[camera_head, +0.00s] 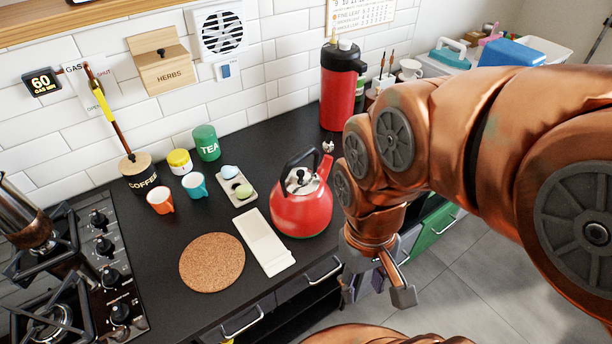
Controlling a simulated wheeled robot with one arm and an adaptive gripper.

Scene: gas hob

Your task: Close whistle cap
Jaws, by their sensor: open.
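The red kettle (303,214) stands upright on the dark counter, with a black handle arched over its silver lid. Its red spout (325,168) points up and to the back right. A small silver whistle cap (328,147) shows above the spout tip and looks raised off the opening; its hinge is too small to make out. My gripper (377,288) is open and empty, pointing down to the right of the kettle, around the counter's front edge in the picture. It is apart from the kettle and cap. My copper arm covers the right side of the view.
A red flask (340,88) stands behind the spout. A white rest (263,242) and a cork mat (212,262) lie left of the kettle. Cups, tins and a small tray (237,189) stand further left. The gas hob (118,275) is at far left.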

